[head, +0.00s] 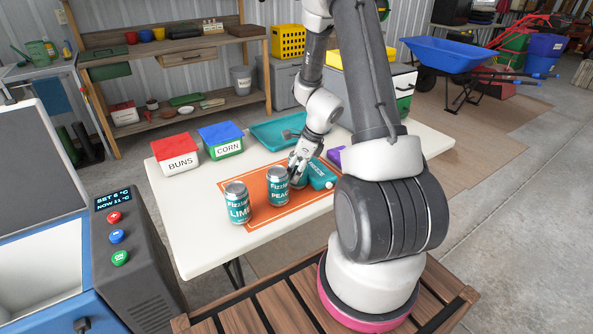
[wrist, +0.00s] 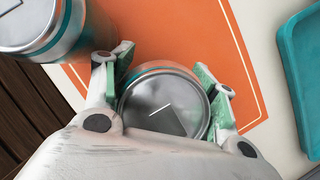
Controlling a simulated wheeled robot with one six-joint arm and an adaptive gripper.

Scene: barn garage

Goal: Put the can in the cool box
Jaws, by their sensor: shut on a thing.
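My gripper (head: 299,163) is shut on a silver-topped can (wrist: 165,105) standing on the orange mat; its fingers sit on both sides of the can in the wrist view. In the head view this can (head: 299,182) is mostly hidden behind the PEACH can and my gripper, and its label cannot be read. The teal PEACH can (head: 278,188) stands just in front of it, and the LIME can (head: 238,205) stands further left. The blue cool box (head: 75,310) is at the left, its lid (head: 45,160) up and its pale inside showing.
A teal item with white lettering (head: 322,174) lies right of the held can. A teal tray (head: 262,134) lies behind, also in the wrist view (wrist: 308,80). BUNS (head: 178,162) and CORN (head: 220,147) boxes stand at the back left. The white table's (head: 190,235) front left is clear.

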